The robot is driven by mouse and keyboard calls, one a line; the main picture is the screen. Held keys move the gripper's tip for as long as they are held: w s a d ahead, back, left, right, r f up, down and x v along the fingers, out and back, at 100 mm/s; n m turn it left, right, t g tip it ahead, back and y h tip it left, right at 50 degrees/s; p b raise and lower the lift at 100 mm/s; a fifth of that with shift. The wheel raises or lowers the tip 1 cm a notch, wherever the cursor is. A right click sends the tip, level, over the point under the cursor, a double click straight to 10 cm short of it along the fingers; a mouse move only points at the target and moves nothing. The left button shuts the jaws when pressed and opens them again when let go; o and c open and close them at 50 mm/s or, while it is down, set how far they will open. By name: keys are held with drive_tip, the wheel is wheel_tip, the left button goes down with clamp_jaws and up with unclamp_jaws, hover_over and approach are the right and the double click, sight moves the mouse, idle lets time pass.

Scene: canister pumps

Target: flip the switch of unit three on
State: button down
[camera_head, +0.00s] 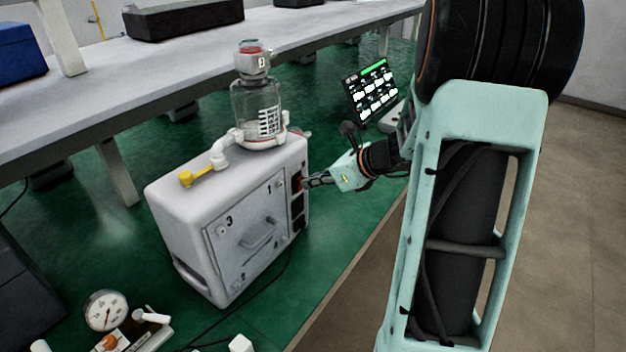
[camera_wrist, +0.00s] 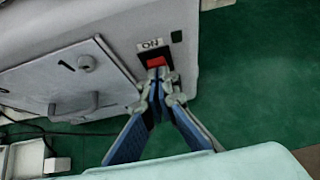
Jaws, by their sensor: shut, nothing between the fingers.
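In the head view the red switch (camera_head: 298,183) shows on the unit's right side. My gripper (camera_head: 307,182) is shut and empty, its tips at that side. In the wrist view my gripper (camera_wrist: 160,78) overlaps the switch's lower edge, hiding part of it. I cannot tell whether they touch.
A tablet-like screen (camera_head: 371,92) stands behind the unit on the green surface (camera_head: 325,225). A long grey table (camera_head: 190,50) runs along the back. A round gauge (camera_head: 105,311) is at front left. A dark cable (camera_head: 262,287) runs near the unit's base.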

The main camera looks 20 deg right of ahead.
drive_tip(key=shift+w+a+r+g+p, duration=0.1)
drive_tip(key=shift+w+r+g+p, duration=0.05)
drive_tip(key=shift+r+p, duration=0.45)
drive_tip(key=shift+w+a+r+g+p, duration=0.15)
drive_tip(key=shift+r+p, duration=0.25)
drive_tip(key=shift+p, duration=0.35)
drive_tip(key=shift+d, duration=0.1)
drive_tip(key=shift+s+d, duration=0.1)
drive_tip(key=shift+s, duration=0.05)
